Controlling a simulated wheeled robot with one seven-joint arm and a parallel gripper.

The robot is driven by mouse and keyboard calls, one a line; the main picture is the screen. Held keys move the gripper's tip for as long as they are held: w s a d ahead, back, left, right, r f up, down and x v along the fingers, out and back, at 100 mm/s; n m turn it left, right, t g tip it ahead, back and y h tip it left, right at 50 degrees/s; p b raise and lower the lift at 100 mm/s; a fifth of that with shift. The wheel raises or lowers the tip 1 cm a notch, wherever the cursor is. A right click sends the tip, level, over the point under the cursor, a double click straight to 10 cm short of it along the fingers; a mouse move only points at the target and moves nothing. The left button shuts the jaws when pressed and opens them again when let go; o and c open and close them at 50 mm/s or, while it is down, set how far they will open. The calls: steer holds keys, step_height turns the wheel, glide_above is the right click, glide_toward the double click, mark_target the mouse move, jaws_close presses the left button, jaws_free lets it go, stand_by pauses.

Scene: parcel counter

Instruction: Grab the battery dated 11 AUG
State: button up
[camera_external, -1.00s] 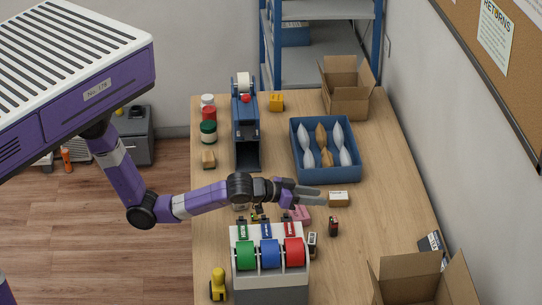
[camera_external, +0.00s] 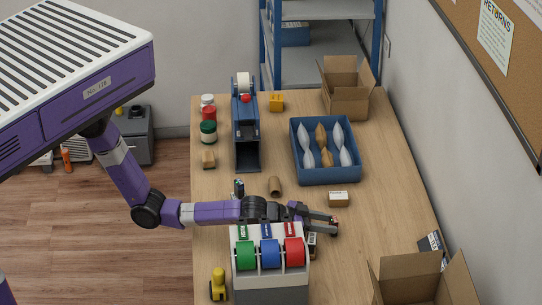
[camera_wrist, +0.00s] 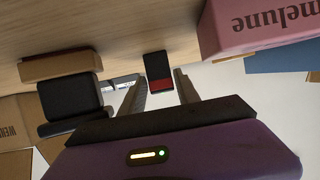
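A small black block with a red end (camera_wrist: 159,72), the size of a battery, stands on the counter in the wrist view. My gripper (camera_wrist: 160,91) has its two fingers apart, one to each side of this block's line. I cannot tell whether they touch it. In the external view my gripper (camera_external: 333,226) is low over the counter, right of the tape dispenser, and largely hides the block. Another dark block with a pale face (camera_external: 312,240) is beside the dispenser. A dark battery-like item (camera_external: 239,187) stands behind my arm. No date is readable.
The dispenser with green, blue and red rolls (camera_external: 269,254) is close below my arm. A pink box (camera_wrist: 255,25) is at upper right in the wrist view.

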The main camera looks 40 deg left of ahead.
jaws_close()
steer(key=shift+w+r, duration=0.1)
stand_by(0.3)
